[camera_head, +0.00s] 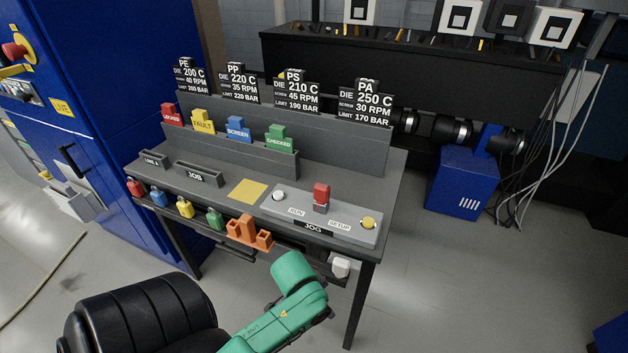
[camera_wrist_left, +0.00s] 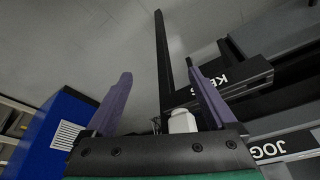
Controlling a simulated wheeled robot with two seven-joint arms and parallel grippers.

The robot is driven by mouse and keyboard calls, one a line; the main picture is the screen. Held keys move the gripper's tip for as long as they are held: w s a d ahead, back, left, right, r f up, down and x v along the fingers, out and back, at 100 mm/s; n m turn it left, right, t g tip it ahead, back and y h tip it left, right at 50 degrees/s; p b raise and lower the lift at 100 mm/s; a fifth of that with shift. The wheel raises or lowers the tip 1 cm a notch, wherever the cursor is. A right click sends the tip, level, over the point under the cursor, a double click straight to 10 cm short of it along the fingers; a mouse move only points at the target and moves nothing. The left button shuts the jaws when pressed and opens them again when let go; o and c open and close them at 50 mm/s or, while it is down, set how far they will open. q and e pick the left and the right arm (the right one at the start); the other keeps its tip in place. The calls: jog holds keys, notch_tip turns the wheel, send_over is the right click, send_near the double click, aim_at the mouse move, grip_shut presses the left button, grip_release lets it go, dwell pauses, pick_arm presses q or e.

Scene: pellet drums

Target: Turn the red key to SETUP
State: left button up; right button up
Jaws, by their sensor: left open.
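The red key (camera_head: 321,195) stands upright in the grey control panel (camera_head: 268,208) on the right of the desk. The RUN label (camera_head: 297,211) is at its lower left and the SETUP label (camera_head: 339,225) at its lower right; which one it points to I cannot tell. My green left arm reaches toward the desk's front edge, its fingers hidden in the head view. In the left wrist view my left gripper (camera_wrist_left: 160,72) is open, below the desk edge and away from the key. A white object (camera_wrist_left: 182,121) shows near its right finger. My right gripper is out of view.
A white button (camera_head: 278,195) and yellow button (camera_head: 368,223) flank the key. An orange holder (camera_head: 248,234) and several coloured tags hang along the front edge. A rail labelled KEYS (camera_wrist_left: 228,78) and a dark table leg (camera_wrist_left: 163,60) are close to my left gripper.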

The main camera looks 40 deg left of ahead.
pick_arm(q)
jog(key=w+a+r, duration=0.7)
jog(key=w+r, duration=0.1)
jog(key=r, duration=0.2)
jog(key=n+y, duration=0.2)
jog(key=n, duration=0.4)
send_near(322, 188)
jog(key=shift+t, duration=0.3)
jog(key=x, duration=1.2)
jog(key=shift+s+a+f, duration=0.2)
jog(key=shift+f, duration=0.15)
grip_shut()
jog(key=shift+f+n+b, duration=0.2)
jog(key=shift+n+b, duration=0.1)
jog(key=shift+b, duration=0.35)
jog(key=shift+n+y+b, duration=0.4)
jog(key=shift+n+b, duration=0.5)
jog(key=shift+b, duration=0.05)
jog(key=shift+r+n+b, duration=0.1)
jog(key=shift+n+b, duration=0.4)
jog(key=shift+n, duration=0.1)
jog(key=shift+r+y, duration=0.15)
jog(key=shift+y, duration=0.15)
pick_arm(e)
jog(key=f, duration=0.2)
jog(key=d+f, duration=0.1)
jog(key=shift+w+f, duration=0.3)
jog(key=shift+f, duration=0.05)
pick_arm(q)
jog(key=shift+g, duration=0.4)
